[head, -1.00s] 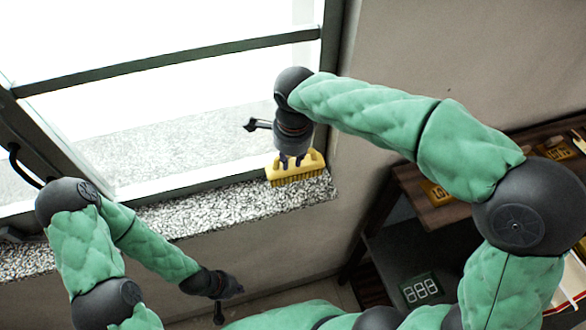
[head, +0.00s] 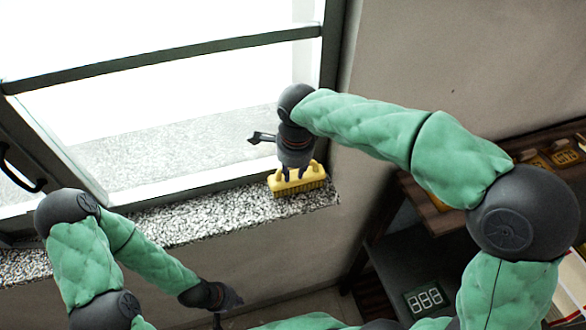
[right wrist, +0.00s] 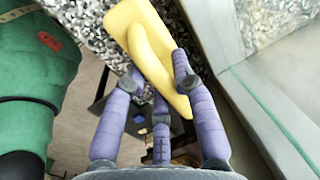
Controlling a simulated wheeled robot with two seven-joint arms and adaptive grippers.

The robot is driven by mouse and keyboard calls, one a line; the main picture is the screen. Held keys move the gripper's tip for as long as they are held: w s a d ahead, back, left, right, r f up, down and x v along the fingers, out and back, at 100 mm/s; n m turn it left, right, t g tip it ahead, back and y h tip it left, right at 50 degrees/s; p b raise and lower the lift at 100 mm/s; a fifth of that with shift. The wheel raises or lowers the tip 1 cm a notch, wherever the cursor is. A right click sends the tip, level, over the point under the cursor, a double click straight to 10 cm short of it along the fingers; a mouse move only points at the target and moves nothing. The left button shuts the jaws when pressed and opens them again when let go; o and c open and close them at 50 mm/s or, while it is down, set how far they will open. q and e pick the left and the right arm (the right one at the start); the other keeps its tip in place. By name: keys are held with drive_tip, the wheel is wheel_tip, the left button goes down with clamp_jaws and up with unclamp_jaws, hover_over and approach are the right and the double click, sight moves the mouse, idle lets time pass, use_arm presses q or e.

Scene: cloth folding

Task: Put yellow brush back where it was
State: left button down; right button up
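The yellow brush (head: 297,180) is at the right end of the speckled stone window sill (head: 225,209), bristles down. I cannot tell whether it rests on the sill or hangs just above it. My right gripper (head: 297,174) reaches down onto its handle from above. In the right wrist view the fingers (right wrist: 160,82) lie on both sides of the brush handle (right wrist: 160,72) and appear to touch it, so it looks gripped. My left gripper (head: 233,299) is low in the picture, below the sill and away from the brush; its fingers are dark and unclear.
The window frame (head: 175,48) stands directly behind the sill, with a dark handle (head: 22,170) at the left. A dark shelf (head: 400,250) with several items and a digital display (head: 426,297) is at the right. The sill left of the brush is clear.

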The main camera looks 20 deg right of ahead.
sight(295, 183)
drive_tip(key=shift+o, duration=0.7)
drive_tip(key=shift+r, duration=0.3)
wheel_tip(295, 183, up, 12)
drive_tip(key=s, duration=0.2)
drive_tip(key=shift+f+p, duration=0.2)
drive_tip(key=shift+p, duration=0.1)
